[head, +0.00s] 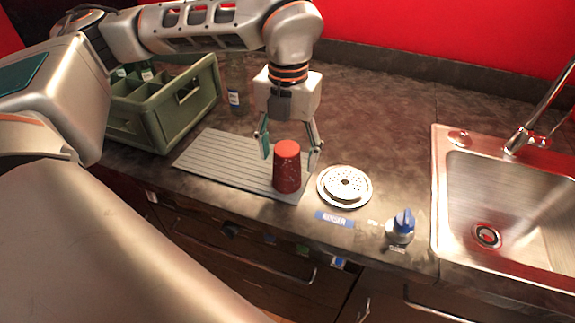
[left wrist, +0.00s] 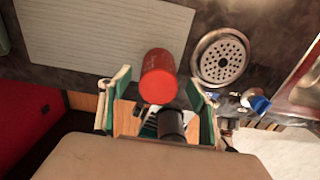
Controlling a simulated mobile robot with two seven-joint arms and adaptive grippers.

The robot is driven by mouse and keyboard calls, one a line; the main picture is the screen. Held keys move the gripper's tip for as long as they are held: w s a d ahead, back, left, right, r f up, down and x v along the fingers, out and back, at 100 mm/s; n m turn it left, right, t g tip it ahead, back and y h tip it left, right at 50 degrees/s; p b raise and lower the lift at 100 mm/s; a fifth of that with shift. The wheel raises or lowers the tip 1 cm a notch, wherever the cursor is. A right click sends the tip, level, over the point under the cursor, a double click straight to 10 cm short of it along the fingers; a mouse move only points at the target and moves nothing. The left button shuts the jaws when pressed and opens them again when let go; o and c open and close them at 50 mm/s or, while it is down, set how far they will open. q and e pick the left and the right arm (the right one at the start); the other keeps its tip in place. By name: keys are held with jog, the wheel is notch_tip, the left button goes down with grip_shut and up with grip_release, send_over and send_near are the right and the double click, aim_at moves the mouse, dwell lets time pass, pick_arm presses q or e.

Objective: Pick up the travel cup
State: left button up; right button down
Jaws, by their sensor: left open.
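The red travel cup (head: 287,168) stands upside-down or lidded, narrow end up, on the front right corner of a grey ribbed mat (head: 222,158). My left gripper (head: 288,160) is open above and around the cup in the head view, with one finger to each side of it. In the left wrist view the cup (left wrist: 158,76) shows just beyond and between the open fingers (left wrist: 155,105). I cannot tell whether either finger touches it. My right gripper is not in view.
A round rinser plate (head: 344,186) and a blue-topped knob (head: 401,226) are right of the cup. A steel sink (head: 490,190) lies further right. A green crate (head: 165,105) stands left, with a bottle (head: 235,88) beside it. The counter behind is largely clear.

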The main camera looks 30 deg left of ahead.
aim_at(287, 167)
pick_arm(q)
notch_tip(287, 167, down, 4)
jog(key=shift+a+f, duration=0.15)
jog(key=shift+f, duration=0.05)
jog(key=shift+c, duration=0.3)
jog(key=c, duration=1.3)
jog(key=shift+r, duration=0.1)
